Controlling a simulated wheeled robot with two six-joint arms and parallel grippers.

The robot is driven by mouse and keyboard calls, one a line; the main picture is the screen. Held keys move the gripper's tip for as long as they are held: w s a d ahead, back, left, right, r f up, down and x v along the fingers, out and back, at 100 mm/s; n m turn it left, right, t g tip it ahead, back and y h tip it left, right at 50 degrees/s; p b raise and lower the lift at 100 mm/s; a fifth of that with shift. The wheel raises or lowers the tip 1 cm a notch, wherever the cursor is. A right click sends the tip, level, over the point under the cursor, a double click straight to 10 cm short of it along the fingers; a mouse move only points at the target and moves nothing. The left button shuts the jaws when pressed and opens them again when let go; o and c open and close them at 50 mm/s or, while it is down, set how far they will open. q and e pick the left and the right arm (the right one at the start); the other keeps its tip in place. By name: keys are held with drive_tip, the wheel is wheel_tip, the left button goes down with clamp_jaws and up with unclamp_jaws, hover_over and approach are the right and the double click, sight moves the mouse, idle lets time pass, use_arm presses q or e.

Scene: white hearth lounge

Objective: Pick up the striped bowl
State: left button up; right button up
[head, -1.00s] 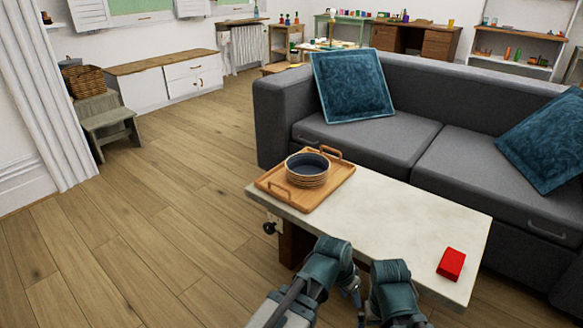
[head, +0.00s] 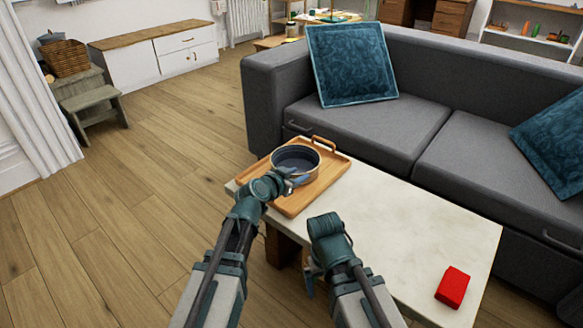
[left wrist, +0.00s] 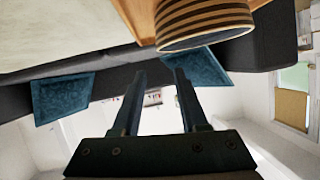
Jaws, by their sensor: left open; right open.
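The striped bowl (head: 303,158), dark inside, sits upright on a wooden tray (head: 331,170) at the left end of the white-topped table. The left wrist view shows the brown and black bands of the bowl (left wrist: 205,22) at the top. My left gripper (head: 290,182) is at the near side of the bowl and covers part of its rim. In the left wrist view my left gripper (left wrist: 160,73) is open, with nothing between its fingers; the bowl is beyond the tips. My right gripper (head: 312,280) hangs by the table's near edge, apart from the bowl; its fingers are barely visible.
A red block (head: 453,286) lies at the right end of the table (head: 400,225). The table's middle is clear. A grey sofa (head: 370,130) with blue cushions (head: 350,65) stands close behind the table. Open wooden floor (head: 130,210) lies to the left.

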sight(315, 168)
use_arm(q)
drive_tip(key=b+x, duration=0.3)
drive_tip(key=x, duration=0.5)
drive_tip(key=shift+w+d+f, duration=0.15)
drive_tip(key=shift+w+f, duration=0.05)
drive_tip(key=shift+f+b+x, duration=0.15)
drive_tip(key=shift+b+x, duration=0.5)
drive_tip(key=shift+x, duration=0.65)
drive_tip(key=shift+f+b+x, duration=0.15)
drive_tip(key=shift+b+x, duration=0.5)
drive_tip(key=shift+x, duration=0.65)
drive_tip(key=shift+s, duration=0.1)
clamp_jaws()
